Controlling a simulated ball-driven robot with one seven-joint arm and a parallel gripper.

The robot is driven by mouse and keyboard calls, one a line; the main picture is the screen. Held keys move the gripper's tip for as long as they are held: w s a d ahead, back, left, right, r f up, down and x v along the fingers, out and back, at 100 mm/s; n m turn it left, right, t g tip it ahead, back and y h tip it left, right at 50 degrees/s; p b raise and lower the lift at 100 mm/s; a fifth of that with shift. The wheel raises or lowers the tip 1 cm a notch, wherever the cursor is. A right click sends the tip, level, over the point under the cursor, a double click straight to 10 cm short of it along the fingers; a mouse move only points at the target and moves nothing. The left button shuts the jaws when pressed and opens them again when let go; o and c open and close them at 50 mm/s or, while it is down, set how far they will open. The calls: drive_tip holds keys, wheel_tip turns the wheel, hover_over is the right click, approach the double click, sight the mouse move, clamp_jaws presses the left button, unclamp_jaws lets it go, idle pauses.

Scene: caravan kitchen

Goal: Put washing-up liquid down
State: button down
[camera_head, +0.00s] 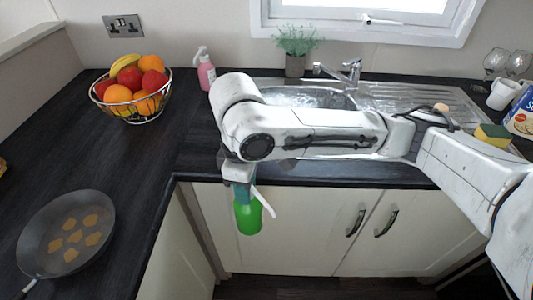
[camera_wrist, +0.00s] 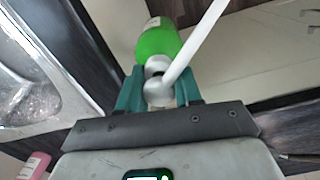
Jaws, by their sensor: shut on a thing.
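The washing-up liquid is a green bottle (camera_head: 248,216) with a white cap and a long white spout-like piece. My gripper (camera_head: 240,180) is shut on its top, and the bottle hangs below it in front of the cupboard doors, beyond the counter's front edge in the picture. In the wrist view the green bottle (camera_wrist: 158,42) sits between the teal fingers of my gripper (camera_wrist: 160,92), which close around its white neck. The fingers partly hide the bottle's top.
The dark worktop (camera_head: 150,190) has free room between the fruit bowl (camera_head: 133,108) and the frying pan (camera_head: 66,235). A pink soap bottle (camera_head: 205,70) and a plant (camera_head: 296,52) stand behind. The sink (camera_head: 310,97) is partly behind my arm. A sponge (camera_head: 492,135) lies at right.

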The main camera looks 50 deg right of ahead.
drive_tip(key=w+a+f+m, duration=0.4)
drive_tip(key=a+f, duration=0.3)
drive_tip(key=f, duration=0.5)
drive_tip(key=shift+f+m, duration=0.2)
drive_tip(key=shift+m, duration=0.7)
drive_tip(key=shift+w+a, duration=0.15)
